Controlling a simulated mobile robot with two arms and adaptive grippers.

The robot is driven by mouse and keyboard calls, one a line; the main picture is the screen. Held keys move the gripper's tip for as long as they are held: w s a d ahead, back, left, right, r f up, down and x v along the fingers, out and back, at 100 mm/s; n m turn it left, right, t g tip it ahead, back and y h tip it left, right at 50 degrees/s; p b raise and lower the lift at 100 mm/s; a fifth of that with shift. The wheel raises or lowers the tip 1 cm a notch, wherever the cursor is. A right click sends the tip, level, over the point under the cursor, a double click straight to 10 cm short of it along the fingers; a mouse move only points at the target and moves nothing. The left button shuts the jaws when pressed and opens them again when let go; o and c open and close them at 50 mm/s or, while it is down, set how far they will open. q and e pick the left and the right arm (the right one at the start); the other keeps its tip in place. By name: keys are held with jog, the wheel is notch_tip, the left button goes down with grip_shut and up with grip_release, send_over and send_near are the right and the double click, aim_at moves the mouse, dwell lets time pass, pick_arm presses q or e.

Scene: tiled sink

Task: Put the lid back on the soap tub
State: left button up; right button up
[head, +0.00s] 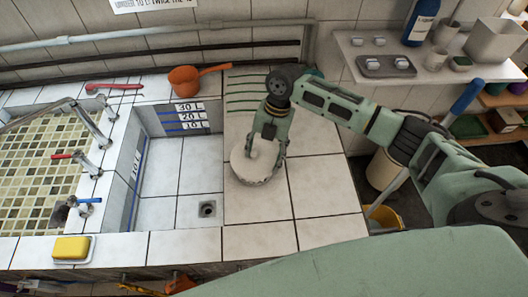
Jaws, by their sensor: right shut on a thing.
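A round, whitish lid (245,170) with a raised middle is at the centre, over the tiled counter right of the sink basin. My right gripper (267,152) points down over it and is shut on its raised middle part. I cannot tell whether the lid touches the tiles or what, if anything, is under it. A teal rounded thing (315,73) shows behind my right arm, mostly hidden; I cannot tell whether it is the soap tub. My left gripper is not in view.
The sunken basin with a drain (207,209) lies left of the lid. An orange dipper (184,79) sits at the back edge, a yellow soap bar (71,248) at the front left. A shelf (355,50) holds dishes and a blue bottle. Tiles before the lid are clear.

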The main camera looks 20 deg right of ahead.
dwell(0.7)
jog(key=o, duration=1)
jog(key=shift+o, duration=0.6)
jog(key=o, duration=0.4)
jog(key=shift+c, duration=0.2)
jog(key=shift+r+p, duration=3.3)
jog(key=shift+r, duration=0.2)
